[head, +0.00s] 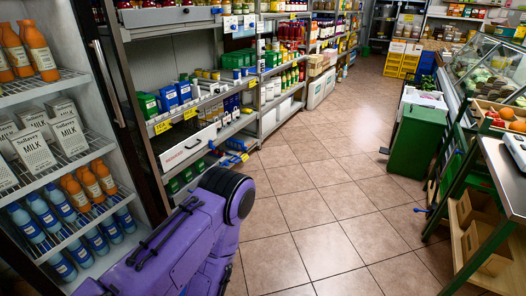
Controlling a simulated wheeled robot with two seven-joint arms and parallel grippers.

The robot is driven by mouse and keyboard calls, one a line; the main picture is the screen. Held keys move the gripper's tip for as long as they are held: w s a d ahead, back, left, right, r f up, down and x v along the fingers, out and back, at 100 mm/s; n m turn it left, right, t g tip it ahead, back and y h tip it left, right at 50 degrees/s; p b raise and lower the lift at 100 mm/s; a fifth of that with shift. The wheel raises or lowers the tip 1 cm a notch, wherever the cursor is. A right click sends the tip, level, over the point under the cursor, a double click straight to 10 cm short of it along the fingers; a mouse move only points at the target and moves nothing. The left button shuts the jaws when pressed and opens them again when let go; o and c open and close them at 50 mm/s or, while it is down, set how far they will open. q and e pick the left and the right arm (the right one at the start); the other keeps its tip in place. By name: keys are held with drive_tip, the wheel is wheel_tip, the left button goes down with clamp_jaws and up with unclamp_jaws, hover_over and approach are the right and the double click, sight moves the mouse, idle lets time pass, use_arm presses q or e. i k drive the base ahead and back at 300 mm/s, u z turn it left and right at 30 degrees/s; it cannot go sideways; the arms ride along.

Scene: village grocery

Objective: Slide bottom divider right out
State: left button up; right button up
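A white box-like divider or bin front (185,148) with a printed label sits on a lower shelf of the left shelving, below the green and blue packs. I cannot tell for sure which part is the bottom divider. Slim blue pieces (235,150) stick out at the shelf's front edge, just beyond my arm; what they are is unclear. My purple left arm reaches in from the bottom left, its black joint in front of the low shelves and hiding part of them. I make out neither gripper.
An open cooler (100,152) with milk cartons and bottles stands close on the left. The tiled aisle (315,200) is clear. A green bin (416,140) and a wooden-shelved counter (470,240) line the right side. Yellow crates (402,60) stand far back.

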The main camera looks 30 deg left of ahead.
sight(231, 142)
drive_tip(key=u, duration=0.25)
drive_tip(key=i, duration=1.6)
drive_tip(key=u, duration=0.95)
drive_tip(key=i, duration=0.6)
drive_tip(key=u, duration=0.25)
